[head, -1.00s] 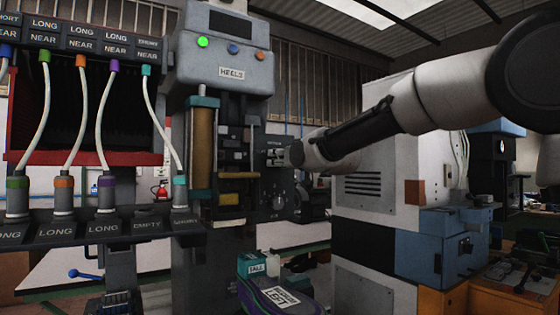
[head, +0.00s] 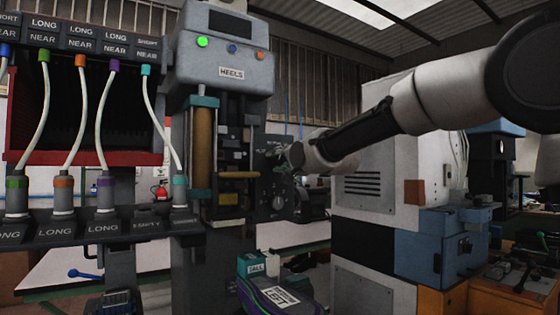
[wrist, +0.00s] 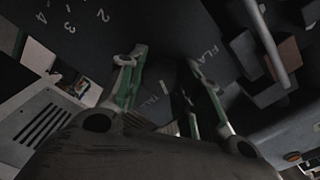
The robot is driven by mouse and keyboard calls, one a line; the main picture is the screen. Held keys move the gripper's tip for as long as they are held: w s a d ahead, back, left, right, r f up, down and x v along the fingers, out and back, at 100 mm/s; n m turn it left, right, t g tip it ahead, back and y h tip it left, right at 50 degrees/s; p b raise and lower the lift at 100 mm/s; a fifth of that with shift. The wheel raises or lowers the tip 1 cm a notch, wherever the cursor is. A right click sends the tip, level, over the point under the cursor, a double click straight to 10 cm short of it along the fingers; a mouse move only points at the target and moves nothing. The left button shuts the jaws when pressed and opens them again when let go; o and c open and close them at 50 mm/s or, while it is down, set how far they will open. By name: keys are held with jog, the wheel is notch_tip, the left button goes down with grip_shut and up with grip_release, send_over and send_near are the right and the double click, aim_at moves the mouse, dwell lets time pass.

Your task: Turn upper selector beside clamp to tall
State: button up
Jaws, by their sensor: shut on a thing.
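In the head view my gripper (head: 282,156) is at the dark selector panel (head: 268,184) just right of the heel press. In the wrist view its green-edged fingers (wrist: 168,85) are shut on the upper selector (wrist: 187,98), a dark knob with a pale line. The fingers and the dim light hide much of the knob, so I cannot tell exactly where it points. A partly covered TALL label (wrist: 156,98) lies between the fingers, and a FLAT label (wrist: 207,60) is to their right. A lower dial (head: 278,202) sits below my gripper in the head view.
The grey press head (head: 222,55) with a green light stands above left. A shoe (head: 275,297) and a teal TALL block (head: 252,266) are below. A white cabinet (head: 375,165) is close on the right. Hoses hang from a rack (head: 85,150) at left.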

jog(key=m, duration=0.5)
jog(key=shift+f, duration=0.15)
jog(key=shift+m, duration=0.4)
jog(key=o, duration=1)
jog(key=shift+o, duration=0.2)
jog(key=shift+s+d, duration=0.25)
jog(key=shift+s, duration=0.05)
jog(key=v, duration=1.1)
jog(key=shift+d, duration=0.1)
